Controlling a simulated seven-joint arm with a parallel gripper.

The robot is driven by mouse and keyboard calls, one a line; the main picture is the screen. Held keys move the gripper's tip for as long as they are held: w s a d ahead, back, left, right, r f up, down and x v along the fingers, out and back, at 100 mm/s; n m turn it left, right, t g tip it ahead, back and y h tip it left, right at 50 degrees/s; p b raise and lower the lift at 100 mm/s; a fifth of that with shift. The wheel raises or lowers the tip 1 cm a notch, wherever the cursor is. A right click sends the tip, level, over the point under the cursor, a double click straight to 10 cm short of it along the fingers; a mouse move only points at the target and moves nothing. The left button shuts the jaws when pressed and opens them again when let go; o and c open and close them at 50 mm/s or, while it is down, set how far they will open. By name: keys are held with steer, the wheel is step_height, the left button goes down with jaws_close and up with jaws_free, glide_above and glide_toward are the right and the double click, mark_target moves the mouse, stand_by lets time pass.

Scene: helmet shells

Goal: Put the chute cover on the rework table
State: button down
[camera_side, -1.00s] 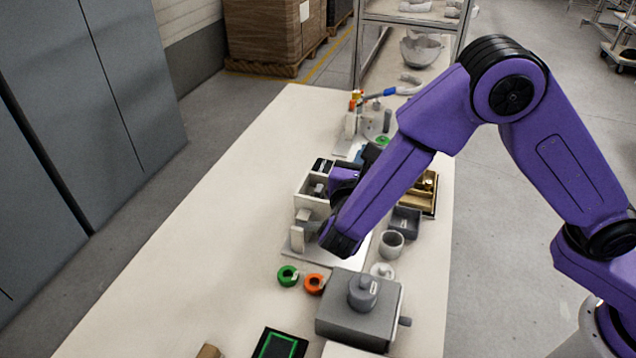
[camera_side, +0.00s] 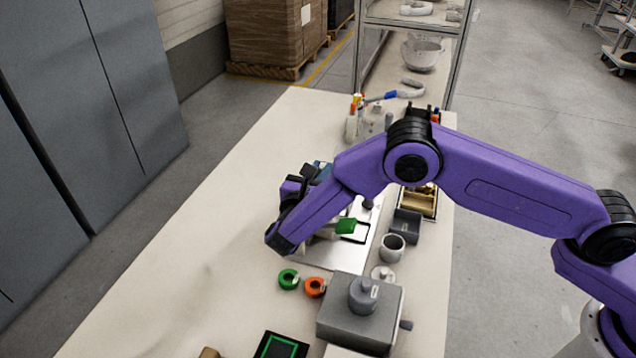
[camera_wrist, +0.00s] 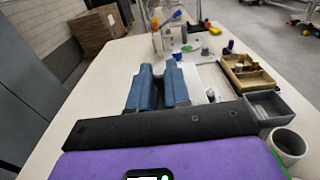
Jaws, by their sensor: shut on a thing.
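My gripper (camera_wrist: 158,72) has two blue fingers shut on a pale grey piece, which I take for the chute cover. Only a sliver of it shows between the fingers in the wrist view, and its shape is hidden. In the side view my gripper (camera_side: 314,172) is over the left part of the table, with my purple wrist covering much of it. A pale plate (camera_side: 318,258) lies under and right of the wrist. A green-ended pale part (camera_side: 345,226) shows just below my forearm; I cannot tell whether it is held. I cannot tell which surface is the rework table.
A grey box with a knob (camera_side: 350,320), green (camera_side: 288,279) and orange (camera_side: 315,287) rings and a green-outlined black pad (camera_side: 280,346) are near. A cup (camera_side: 391,247), a grey bin (camera_side: 406,224) and a tan tray (camera_wrist: 246,72) stand right. The table's left side is clear.

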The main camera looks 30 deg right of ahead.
steer(key=shift+w+a+f, duration=0.1)
steer(key=shift+w+f, duration=0.05)
steer(key=shift+f, duration=0.7)
steer(key=shift+w+f, duration=0.1)
steer(key=shift+f, duration=0.7)
steer(key=shift+f, duration=0.2)
steer(key=c, duration=1.1)
jaws_free()
steer(key=v, duration=1.7)
steer(key=shift+a, duration=0.25)
steer(key=shift+r, duration=0.1)
